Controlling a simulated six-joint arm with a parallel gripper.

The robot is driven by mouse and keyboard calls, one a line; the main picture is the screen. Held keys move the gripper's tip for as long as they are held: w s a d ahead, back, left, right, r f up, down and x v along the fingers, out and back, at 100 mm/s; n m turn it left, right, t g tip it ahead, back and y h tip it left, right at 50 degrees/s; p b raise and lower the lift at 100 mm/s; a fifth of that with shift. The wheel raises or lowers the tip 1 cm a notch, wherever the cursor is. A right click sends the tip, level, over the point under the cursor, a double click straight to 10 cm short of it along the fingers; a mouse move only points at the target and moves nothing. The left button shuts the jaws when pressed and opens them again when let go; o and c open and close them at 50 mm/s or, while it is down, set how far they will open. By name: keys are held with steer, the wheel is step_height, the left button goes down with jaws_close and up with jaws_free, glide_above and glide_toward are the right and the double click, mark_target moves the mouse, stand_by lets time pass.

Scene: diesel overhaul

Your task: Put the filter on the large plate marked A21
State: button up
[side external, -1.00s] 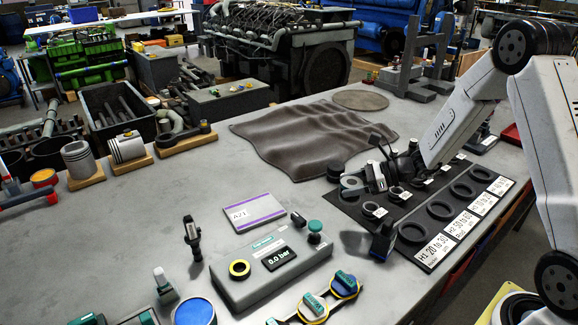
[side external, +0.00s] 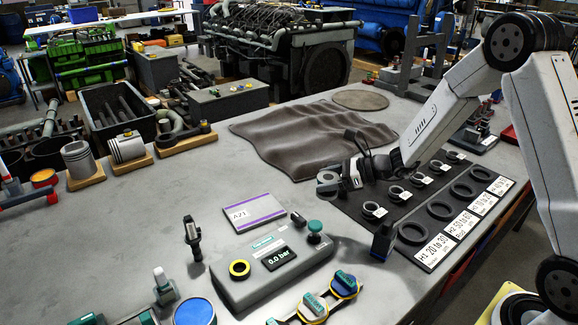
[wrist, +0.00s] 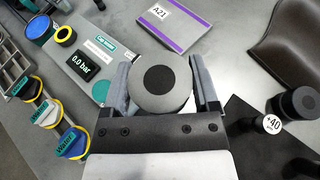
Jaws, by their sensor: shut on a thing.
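The filter is a round grey piece with a black disc at its centre (wrist: 161,80), seen end-on in the wrist view. My gripper (wrist: 163,88) is shut on it, with one finger on each side. In the side view my gripper (side external: 348,176) holds the filter (side external: 327,182) above the table, between the dark mat and the brown cloth. The plate marked A21 (side external: 255,212) is a flat grey piece with a purple stripe, lying left of the filter. In the wrist view the A21 plate (wrist: 178,22) lies ahead of the filter, apart from it.
A grey pressure gauge box (side external: 272,264) reading 0.0 bar stands in front of the plate. A brown cloth (side external: 300,135) lies behind. A dark mat (side external: 410,205) with several black rings and white labels lies at right. A dark cylinder (wrist: 296,105) stands beside a +40 label.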

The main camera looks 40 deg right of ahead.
steer(key=w+a+r+m+t+h, duration=0.1)
steer(key=w+a+r, duration=0.1)
steer(key=a, duration=0.7)
steer(key=shift+w+a+r+m, duration=0.25)
steer(key=shift+w+r+m, duration=0.15)
steer(key=shift+r, duration=0.05)
steer(key=shift+w+h, duration=0.1)
steer(key=shift+h, duration=0.2)
glide_above(254, 210)
steer(key=s, duration=0.1)
step_height(254, 210, down, 9)
steer(key=shift+d+r, duration=0.1)
steer(key=shift+r, duration=0.1)
steer(key=shift+w+f, duration=0.3)
steer(key=shift+f, duration=0.1)
steer(key=shift+w+f, duration=0.3)
steer(key=shift+f, duration=1.5)
